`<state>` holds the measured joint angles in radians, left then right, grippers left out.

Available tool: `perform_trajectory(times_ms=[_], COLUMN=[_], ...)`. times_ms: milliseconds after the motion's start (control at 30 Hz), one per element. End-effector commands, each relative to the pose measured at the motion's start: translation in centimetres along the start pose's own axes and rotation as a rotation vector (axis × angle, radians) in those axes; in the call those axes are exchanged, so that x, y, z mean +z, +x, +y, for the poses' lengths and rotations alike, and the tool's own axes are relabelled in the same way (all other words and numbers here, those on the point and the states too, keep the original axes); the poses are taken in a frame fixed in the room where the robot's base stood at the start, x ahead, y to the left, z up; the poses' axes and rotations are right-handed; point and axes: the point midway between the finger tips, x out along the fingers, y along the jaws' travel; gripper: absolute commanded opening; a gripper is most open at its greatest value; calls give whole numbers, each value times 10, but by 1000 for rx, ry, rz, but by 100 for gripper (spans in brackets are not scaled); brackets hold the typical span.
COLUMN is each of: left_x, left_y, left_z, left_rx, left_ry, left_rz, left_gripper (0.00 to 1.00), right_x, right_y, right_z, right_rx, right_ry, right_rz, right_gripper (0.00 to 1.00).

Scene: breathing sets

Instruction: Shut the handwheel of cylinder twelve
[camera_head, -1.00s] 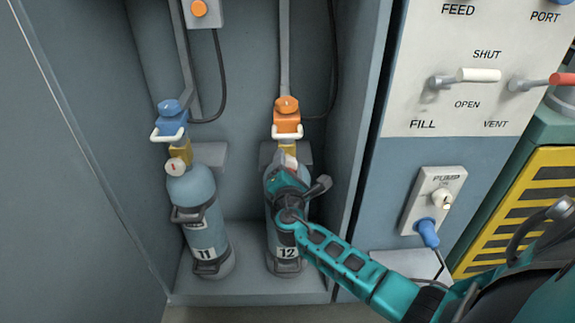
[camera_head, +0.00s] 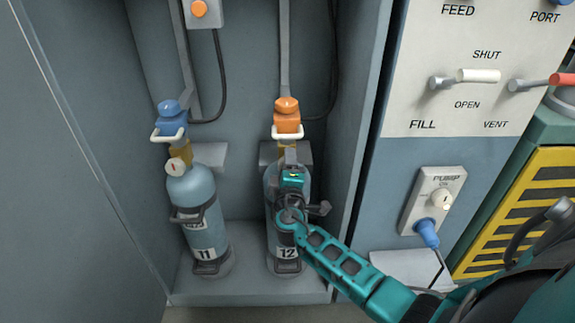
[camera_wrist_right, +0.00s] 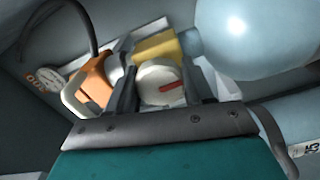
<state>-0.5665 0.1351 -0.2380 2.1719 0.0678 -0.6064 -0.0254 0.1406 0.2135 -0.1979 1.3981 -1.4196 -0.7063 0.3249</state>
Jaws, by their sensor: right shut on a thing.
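Cylinder twelve (camera_head: 272,238) is a blue bottle with a "12" label, standing upright in the right half of the cabinet. Its yellow valve block (camera_wrist_right: 157,48) and its white round handwheel (camera_wrist_right: 157,72) with a red bar show in the right wrist view. My right gripper (camera_head: 291,158) is at the top of this cylinder, its fingers shut on the two sides of the handwheel (camera_wrist_right: 160,88). In the head view the gripper hides the handwheel. My left gripper is not in view.
Cylinder eleven (camera_head: 196,187) stands to the left with its own handwheel (camera_head: 174,167) and a blue connector (camera_head: 170,120). An orange connector (camera_head: 287,121) with a white bail sits above my gripper. The cabinet wall and a lever panel (camera_head: 470,110) are to the right.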

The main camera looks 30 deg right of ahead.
Motion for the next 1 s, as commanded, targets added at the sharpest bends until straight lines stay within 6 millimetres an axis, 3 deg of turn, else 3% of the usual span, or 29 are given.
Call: perform_trajectory(times_ms=[1000], left_x=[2], left_y=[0], left_z=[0], left_rx=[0], left_ry=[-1], left_rz=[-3], left_gripper=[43], right_x=[1], right_y=[0], right_z=[-1], right_rx=[0], right_ry=[966], right_rz=[-4], right_gripper=[21])
